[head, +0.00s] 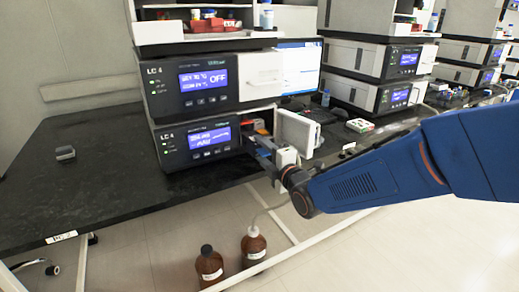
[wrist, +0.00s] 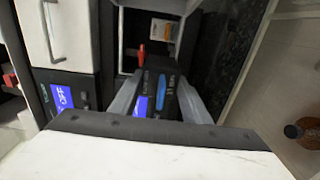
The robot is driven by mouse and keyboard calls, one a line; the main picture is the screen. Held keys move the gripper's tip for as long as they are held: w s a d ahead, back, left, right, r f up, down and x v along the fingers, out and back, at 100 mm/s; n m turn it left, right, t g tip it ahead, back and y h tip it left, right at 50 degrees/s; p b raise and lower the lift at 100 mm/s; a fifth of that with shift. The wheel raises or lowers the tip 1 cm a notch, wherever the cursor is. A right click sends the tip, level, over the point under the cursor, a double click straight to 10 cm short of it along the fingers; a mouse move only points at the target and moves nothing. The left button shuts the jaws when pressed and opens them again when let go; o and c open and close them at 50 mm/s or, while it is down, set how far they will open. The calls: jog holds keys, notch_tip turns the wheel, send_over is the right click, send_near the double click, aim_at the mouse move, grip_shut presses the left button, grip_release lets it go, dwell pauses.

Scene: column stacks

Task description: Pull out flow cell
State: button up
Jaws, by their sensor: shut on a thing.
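The lower LC 4 module (head: 200,145) has its white door (head: 298,132) swung open to the right, with an open bay beside its display. My gripper (head: 264,146) is at the mouth of this bay. In the wrist view its two grey fingers (wrist: 160,100) are closed on a dark block with a blue strip, which looks like the flow cell (wrist: 166,93). How far the block sits in or out of the bay is hard to tell. In the head view my gripper largely hides it.
A red part (wrist: 141,55) and a white and orange box (wrist: 163,29) show inside the bay. The upper LC 4 module (head: 190,85) sits above. Two brown bottles (head: 254,247) stand below the bench edge. The black bench (head: 90,165) is mostly clear at left.

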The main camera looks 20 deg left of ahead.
jog(key=shift+v, duration=4.35)
